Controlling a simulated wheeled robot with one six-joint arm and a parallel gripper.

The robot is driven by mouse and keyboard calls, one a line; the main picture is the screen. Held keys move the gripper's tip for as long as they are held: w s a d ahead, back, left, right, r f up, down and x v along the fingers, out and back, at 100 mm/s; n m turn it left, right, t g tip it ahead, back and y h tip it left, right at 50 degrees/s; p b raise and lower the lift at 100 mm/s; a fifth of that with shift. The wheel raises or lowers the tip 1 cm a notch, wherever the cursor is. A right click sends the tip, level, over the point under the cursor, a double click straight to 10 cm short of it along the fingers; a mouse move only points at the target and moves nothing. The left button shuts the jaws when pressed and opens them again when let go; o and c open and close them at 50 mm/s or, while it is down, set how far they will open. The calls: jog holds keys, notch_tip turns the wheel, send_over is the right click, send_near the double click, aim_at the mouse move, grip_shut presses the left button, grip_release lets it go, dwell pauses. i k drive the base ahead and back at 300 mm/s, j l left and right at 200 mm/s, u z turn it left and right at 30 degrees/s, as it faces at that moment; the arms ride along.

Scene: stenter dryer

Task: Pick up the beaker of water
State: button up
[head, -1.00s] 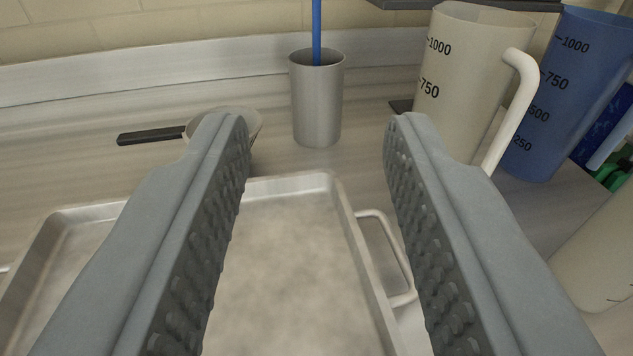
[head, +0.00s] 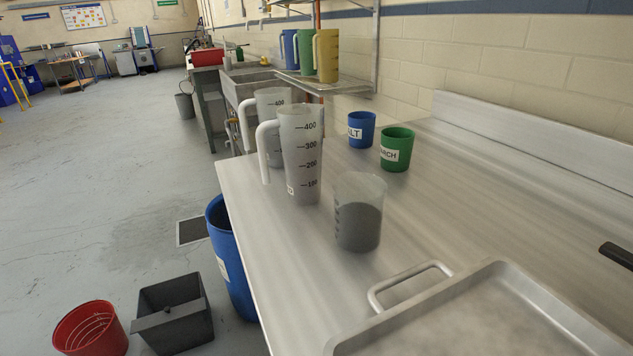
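A clear, handleless beaker (head: 359,222) with graduation marks stands upright on the steel bench (head: 460,210), near the tray. Its lower part looks dark grey, and whether that is water I cannot tell. A taller translucent jug (head: 302,160) with a white handle, marked 100 to 400, stands upright behind it to the left. A similar jug (head: 272,98) stands behind that one, partly hidden. My gripper is not in view.
A metal tray (head: 500,285) with a loop handle lies at the front right. A blue cup (head: 361,125) and a green cup (head: 396,150) stand behind the beaker. A blue bin (head: 235,265), a dark grey box (head: 172,315) and a red bucket (head: 90,330) are on the floor.

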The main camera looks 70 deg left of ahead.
aim_at(358, 220)
jog(key=u, duration=1.3)
